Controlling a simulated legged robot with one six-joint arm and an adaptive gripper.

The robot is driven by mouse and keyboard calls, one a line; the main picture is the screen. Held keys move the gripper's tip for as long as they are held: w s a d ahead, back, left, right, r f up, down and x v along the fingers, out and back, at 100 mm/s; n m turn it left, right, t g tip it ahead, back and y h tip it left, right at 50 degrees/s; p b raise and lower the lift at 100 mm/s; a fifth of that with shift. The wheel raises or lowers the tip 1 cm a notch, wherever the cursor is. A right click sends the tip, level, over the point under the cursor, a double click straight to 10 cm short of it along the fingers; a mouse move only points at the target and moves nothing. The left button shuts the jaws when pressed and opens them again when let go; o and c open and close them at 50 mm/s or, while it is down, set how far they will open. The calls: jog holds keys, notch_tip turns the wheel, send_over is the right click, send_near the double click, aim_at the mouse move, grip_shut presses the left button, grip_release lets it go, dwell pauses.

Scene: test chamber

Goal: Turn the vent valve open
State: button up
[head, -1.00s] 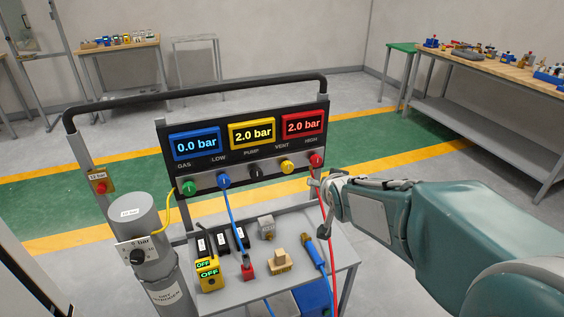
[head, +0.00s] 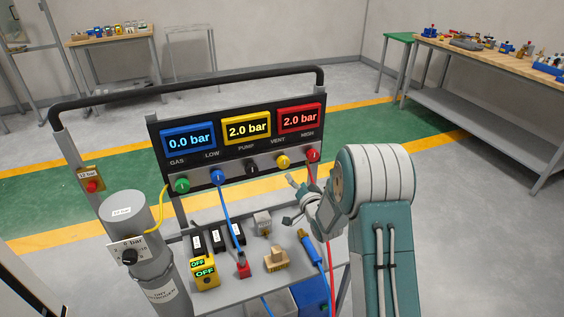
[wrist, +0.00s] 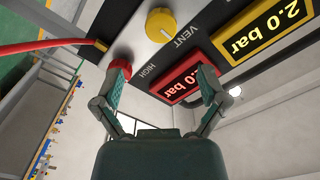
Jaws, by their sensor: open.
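The vent valve is the yellow knob (head: 283,162) under the VENT label on the console panel. It also shows at the top of the wrist view (wrist: 160,25), with a pale pointer mark. My gripper (head: 292,201) is open and empty, below and in front of the panel's right end. In the wrist view my fingers (wrist: 163,75) are spread wide. The yellow knob lies beyond them and apart from them. The left fingertip overlaps the red HIGH knob (wrist: 121,57) in the picture; I cannot tell whether they touch.
Displays read 0.0 bar on blue (head: 188,140), 2.0 bar on yellow (head: 247,128) and 2.0 bar on red (head: 300,119). A red hose (head: 327,255) hangs beside my gripper; a blue hose (head: 229,215) crosses the shelf. A grey cylinder (head: 125,215) stands left.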

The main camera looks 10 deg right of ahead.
aim_at(285, 164)
jog(key=w, duration=0.3)
jog(key=w+a, duration=0.1)
jog(key=w, duration=0.3)
jog(key=w+a, duration=0.1)
jog(key=w, duration=0.2)
jog(key=shift+w, duration=0.35)
jog(key=c, duration=1.1)
